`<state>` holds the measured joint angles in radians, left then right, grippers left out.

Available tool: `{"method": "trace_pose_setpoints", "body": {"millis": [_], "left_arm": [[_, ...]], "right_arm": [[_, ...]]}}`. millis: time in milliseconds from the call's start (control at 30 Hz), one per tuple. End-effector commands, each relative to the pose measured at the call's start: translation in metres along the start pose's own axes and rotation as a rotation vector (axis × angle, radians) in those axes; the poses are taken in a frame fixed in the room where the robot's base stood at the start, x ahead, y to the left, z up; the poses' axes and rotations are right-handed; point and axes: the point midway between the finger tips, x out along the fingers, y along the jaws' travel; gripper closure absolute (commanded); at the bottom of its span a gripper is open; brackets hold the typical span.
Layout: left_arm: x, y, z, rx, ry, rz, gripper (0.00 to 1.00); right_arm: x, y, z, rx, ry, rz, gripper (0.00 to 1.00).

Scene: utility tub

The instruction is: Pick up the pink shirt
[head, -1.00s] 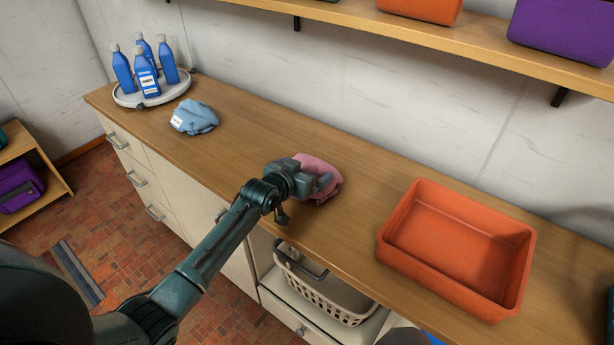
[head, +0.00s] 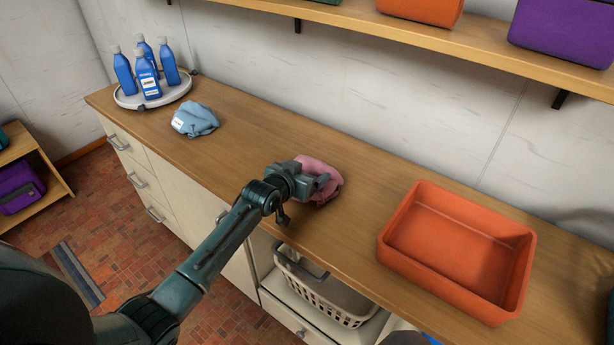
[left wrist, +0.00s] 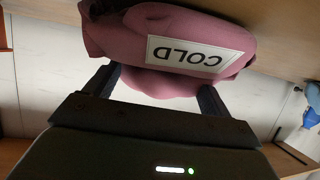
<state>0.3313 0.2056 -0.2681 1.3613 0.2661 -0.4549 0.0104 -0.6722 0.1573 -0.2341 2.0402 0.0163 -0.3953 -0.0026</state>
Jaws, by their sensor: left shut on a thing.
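The pink shirt (head: 325,172) is a folded bundle on the wooden counter, partly hidden in the head view by my left gripper (head: 318,187). In the left wrist view the shirt (left wrist: 125,40) fills the upper part, with a white label reading "COLD" facing the camera. My left gripper (left wrist: 160,88) has a finger on each side of the lower part of the bundle and is shut on it. The shirt looks to be at the counter surface; I cannot tell if it is lifted. My right gripper is not in view.
An empty orange tub (head: 398,245) stands to the right on the counter (head: 260,135). A blue cloth (head: 196,120) and a round tray (head: 122,101) with several blue bottles (head: 148,80) are to the left. A beige basket (head: 330,300) sits below the counter. A shelf (head: 470,50) runs above.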

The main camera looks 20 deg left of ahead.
Motion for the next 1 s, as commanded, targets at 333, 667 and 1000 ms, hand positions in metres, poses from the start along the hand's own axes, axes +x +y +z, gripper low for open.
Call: {"method": "trace_pose_setpoints", "body": {"millis": [333, 667, 1000], "left_arm": [[-0.016, 0.0, -0.04, 0.001, 0.005, 0.0, 0.46], [-0.036, 0.0, -0.088, 0.0, 0.003, 0.0, 0.46], [-0.038, 0.0, -0.093, -0.001, 0.0, 0.0, 0.46]], "right_arm": [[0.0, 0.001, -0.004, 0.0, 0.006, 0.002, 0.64], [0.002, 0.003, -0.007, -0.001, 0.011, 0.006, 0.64], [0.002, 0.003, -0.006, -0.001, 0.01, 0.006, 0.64]]}}
